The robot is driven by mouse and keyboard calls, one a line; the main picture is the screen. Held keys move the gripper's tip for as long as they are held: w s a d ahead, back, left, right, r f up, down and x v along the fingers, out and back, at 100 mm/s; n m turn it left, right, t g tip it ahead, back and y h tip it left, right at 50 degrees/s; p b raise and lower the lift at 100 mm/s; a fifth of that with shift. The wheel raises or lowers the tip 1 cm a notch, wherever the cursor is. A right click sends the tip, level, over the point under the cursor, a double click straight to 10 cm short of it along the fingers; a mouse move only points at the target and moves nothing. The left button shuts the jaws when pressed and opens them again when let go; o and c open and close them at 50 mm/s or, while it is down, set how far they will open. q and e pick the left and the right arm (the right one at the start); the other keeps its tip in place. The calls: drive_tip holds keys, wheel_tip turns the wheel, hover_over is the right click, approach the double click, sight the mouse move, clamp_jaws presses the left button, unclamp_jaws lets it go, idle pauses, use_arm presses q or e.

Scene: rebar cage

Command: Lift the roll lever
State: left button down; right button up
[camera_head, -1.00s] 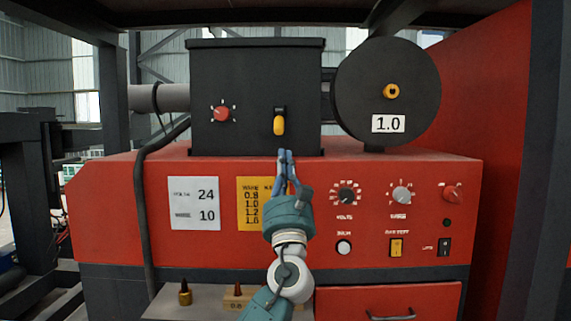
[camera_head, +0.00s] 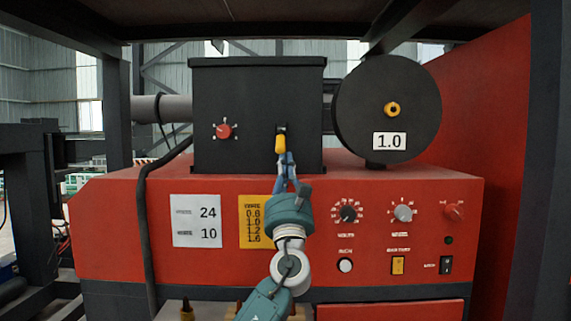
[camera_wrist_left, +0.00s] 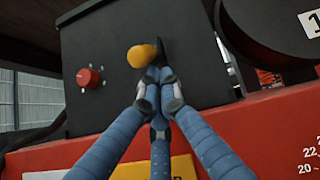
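The roll lever is a short yellow-handled lever (camera_head: 281,143) in a dark slot on the front of the black box (camera_head: 228,105); its handle hangs down. In the left wrist view its rounded yellow end (camera_wrist_left: 141,56) shows just above and left of the fingertips. My left gripper (camera_head: 285,158) is directly below the handle, fingers pointing up. Its blue fingers (camera_wrist_left: 157,76) are drawn together with their tips meeting, and nothing shows between them. I cannot tell whether the tips touch the lever. My right gripper is not in view.
A red knob (camera_head: 224,131) is left of the lever on the box. A black wire spool (camera_head: 375,100) marked 1.0 stands to the right. The red machine front (camera_head: 300,240) below carries labels, dials and switches. A black cable (camera_head: 146,240) hangs at left.

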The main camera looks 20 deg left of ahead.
use_arm(q)
drive_tip(key=shift+s+r, duration=0.2)
drive_tip(key=shift+r, duration=0.05)
